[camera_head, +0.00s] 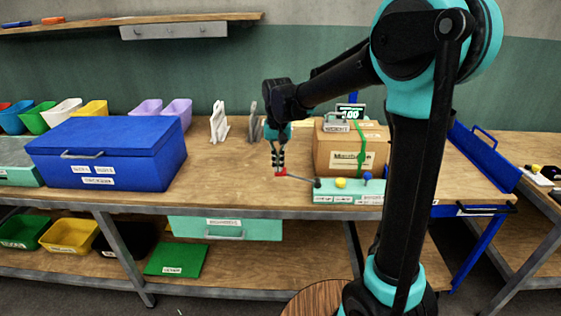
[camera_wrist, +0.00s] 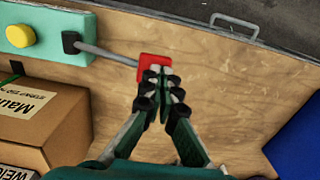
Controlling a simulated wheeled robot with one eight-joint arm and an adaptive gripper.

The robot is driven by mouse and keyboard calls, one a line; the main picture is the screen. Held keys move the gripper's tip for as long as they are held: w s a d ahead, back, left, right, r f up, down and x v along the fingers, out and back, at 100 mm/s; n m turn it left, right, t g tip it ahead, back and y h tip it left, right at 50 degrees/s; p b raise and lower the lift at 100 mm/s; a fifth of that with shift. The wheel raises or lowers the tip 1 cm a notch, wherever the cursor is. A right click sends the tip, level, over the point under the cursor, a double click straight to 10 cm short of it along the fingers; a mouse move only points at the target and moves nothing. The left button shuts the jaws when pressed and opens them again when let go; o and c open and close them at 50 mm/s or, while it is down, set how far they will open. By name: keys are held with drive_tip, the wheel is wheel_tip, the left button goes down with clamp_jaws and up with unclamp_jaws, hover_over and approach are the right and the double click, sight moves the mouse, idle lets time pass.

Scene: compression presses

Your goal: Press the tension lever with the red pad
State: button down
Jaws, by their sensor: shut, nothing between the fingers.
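The tension lever is a grey rod (camera_wrist: 108,51) ending in a red pad (camera_wrist: 152,61). It comes out of the left end of a mint-green base (camera_head: 347,198) with a yellow button (camera_head: 341,183) and a blue knob (camera_head: 367,176). The red pad also shows in the head view (camera_head: 281,172). My gripper (camera_head: 279,168) points down at the red pad with its fingers together and empty. In the wrist view its fingertips (camera_wrist: 160,72) overlap the pad's near edge. I cannot tell whether they touch it or hover just above.
A cardboard box (camera_head: 335,150) with a green strap stands behind the base. A blue lidded box (camera_head: 108,155) is on the left of the table. A blue rack (camera_head: 480,155) is on the right. The table between the blue box and the lever is clear.

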drive_tip(key=shift+a+f, duration=0.3)
drive_tip(key=shift+f, duration=0.7)
drive_tip(key=shift+a+f, duration=0.35)
drive_tip(key=shift+f, duration=0.65)
drive_tip(key=shift+a+f, duration=0.3)
drive_tip(key=shift+f, duration=0.7)
drive_tip(key=shift+a+r, duration=0.2)
drive_tip(key=shift+r, duration=0.2)
drive_tip(key=a+r, duration=0.6)
drive_tip(key=r, duration=0.5)
drive_tip(key=shift+r, duration=0.4)
drive_tip(key=shift+d, duration=0.1)
